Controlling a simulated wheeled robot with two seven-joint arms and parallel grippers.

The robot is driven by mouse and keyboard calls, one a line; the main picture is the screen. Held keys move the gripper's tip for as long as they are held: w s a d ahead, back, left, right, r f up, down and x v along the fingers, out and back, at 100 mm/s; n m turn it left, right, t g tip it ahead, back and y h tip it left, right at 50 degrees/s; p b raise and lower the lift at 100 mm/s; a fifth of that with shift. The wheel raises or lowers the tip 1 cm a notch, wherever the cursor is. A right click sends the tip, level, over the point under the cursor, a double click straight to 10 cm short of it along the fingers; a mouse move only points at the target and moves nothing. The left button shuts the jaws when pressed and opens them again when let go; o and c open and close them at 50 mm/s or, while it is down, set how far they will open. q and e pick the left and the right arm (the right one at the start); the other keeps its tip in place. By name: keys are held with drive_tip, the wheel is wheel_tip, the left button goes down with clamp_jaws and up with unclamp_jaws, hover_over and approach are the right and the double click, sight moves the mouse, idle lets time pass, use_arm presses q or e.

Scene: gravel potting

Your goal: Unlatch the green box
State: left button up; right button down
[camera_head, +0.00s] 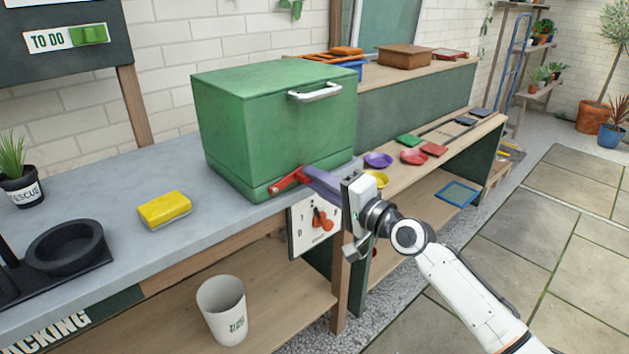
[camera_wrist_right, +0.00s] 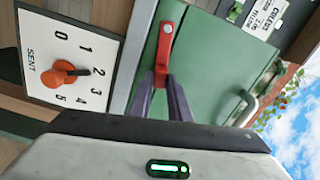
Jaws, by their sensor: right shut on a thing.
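The green box (camera_head: 250,125) stands on the grey bench top with its lid down. A red latch (camera_head: 288,180) sits low on the box front. My right gripper (camera_head: 306,178) reaches in from the right, its two purple fingers shut on the latch's end. In the right wrist view the fingers (camera_wrist_right: 161,82) meet at the lower end of the red latch (camera_wrist_right: 166,40). The fingers hide part of it. My left gripper is not in view.
A white dial panel (camera_head: 315,226) with an orange knob (camera_wrist_right: 62,75) is just below the bench edge, close to my right gripper. A yellow sponge (camera_head: 164,210) and a black round holder (camera_head: 65,250) are left of the box. A white cup (camera_head: 222,308) stands on the lower shelf.

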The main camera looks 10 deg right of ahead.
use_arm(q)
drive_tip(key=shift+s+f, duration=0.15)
use_arm(e)
drive_tip(key=shift+f+m, duration=0.8)
drive_tip(key=shift+m, duration=0.4)
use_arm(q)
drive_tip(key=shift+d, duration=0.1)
use_arm(e)
drive_tip(key=c, duration=1.6)
unclamp_jaws()
drive_tip(key=shift+c, duration=0.2)
drive_tip(key=shift+d, duration=0.1)
use_arm(q)
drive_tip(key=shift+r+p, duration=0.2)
drive_tip(key=shift+p, duration=0.25)
use_arm(e)
drive_tip(key=v, duration=1)
